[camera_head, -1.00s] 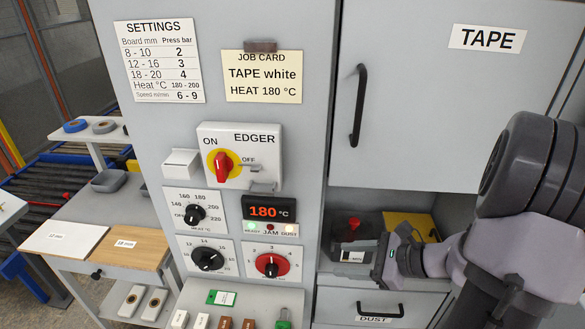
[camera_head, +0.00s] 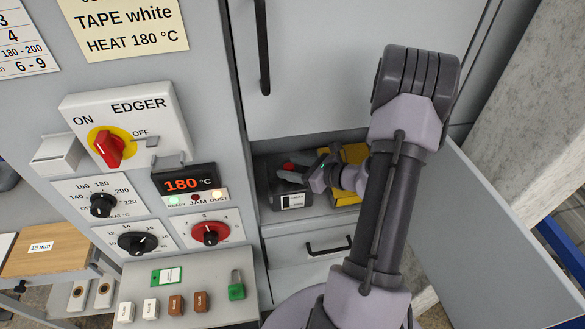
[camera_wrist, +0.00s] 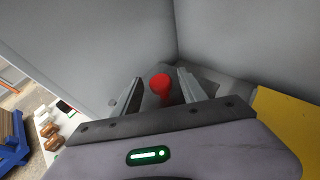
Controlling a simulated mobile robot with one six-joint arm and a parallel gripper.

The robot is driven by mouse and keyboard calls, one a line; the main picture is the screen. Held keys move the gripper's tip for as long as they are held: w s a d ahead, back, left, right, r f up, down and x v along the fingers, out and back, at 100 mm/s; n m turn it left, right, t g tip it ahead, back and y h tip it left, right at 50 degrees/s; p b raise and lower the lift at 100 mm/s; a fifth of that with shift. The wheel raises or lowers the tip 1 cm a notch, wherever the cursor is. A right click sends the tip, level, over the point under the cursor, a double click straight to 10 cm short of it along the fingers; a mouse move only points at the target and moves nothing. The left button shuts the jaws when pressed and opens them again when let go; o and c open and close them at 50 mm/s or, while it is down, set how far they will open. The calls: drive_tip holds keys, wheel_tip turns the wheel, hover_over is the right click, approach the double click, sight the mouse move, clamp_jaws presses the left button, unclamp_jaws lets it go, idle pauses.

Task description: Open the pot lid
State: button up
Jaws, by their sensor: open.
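The pot (camera_head: 292,198) is a dark grey box-like vessel with a pale label, standing in the open niche of the cabinet. A red knob (camera_head: 288,166) shows on its lid, partly hidden by my gripper (camera_head: 292,174). In the wrist view the red knob (camera_wrist: 161,86) stands between the two fingers of my gripper (camera_wrist: 160,88), with a gap on each side. The grey lid (camera_wrist: 232,90) shows behind and beside the fingers. The gripper is open. I cannot tell whether a finger touches the lid.
A yellow board or box (camera_head: 350,178) stands right beside the pot, close to my wrist. The niche walls are near the gripper. Below is a drawer (camera_head: 310,262) with a black handle. The edger panel (camera_head: 130,125) with knobs and a 180 °C display is left.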

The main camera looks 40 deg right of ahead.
clamp_jaws()
idle(1.4)
